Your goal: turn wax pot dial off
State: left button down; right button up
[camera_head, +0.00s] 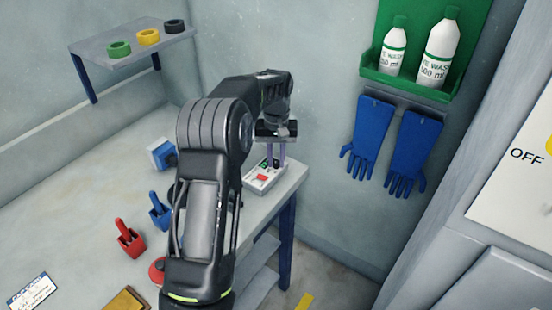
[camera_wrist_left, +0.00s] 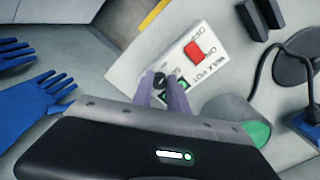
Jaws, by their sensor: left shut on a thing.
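The wax pot control box (camera_head: 262,187) is a small white box at the far right corner of the bench. In the left wrist view its white face (camera_wrist_left: 212,72) carries "WAX POT" lettering and a red switch (camera_wrist_left: 194,52) with ON and OFF marks. My left gripper (camera_head: 271,163) reaches down to the box. In the left wrist view its pale purple fingers (camera_wrist_left: 160,87) are shut on a small black dial (camera_wrist_left: 160,79), which they partly hide. A green part (camera_wrist_left: 183,84) shows beside the fingers. The dial's pointer setting cannot be read. My right gripper is not in view.
A grey cylinder with a green top (camera_wrist_left: 259,133) stands close to the box. Blue gloves (camera_head: 368,132) hang on the wall under a green bottle shelf (camera_head: 405,88).

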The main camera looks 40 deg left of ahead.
aim_at(277, 161)
pick_arm(q)
jog(key=n, duration=0.7)
jog(key=shift+w, duration=0.15)
jog(key=n+p, duration=0.1)
jog(key=n, duration=0.3)
jog(key=shift+n, duration=1.7)
jog(key=shift+p, duration=0.3)
jog(key=c, duration=1.3)
grip_release()
jog(key=shift+r, duration=0.1)
notch_tip(277, 161, up, 8)
jog(key=shift+f+b, duration=0.2)
jog(key=shift+b, duration=0.45)
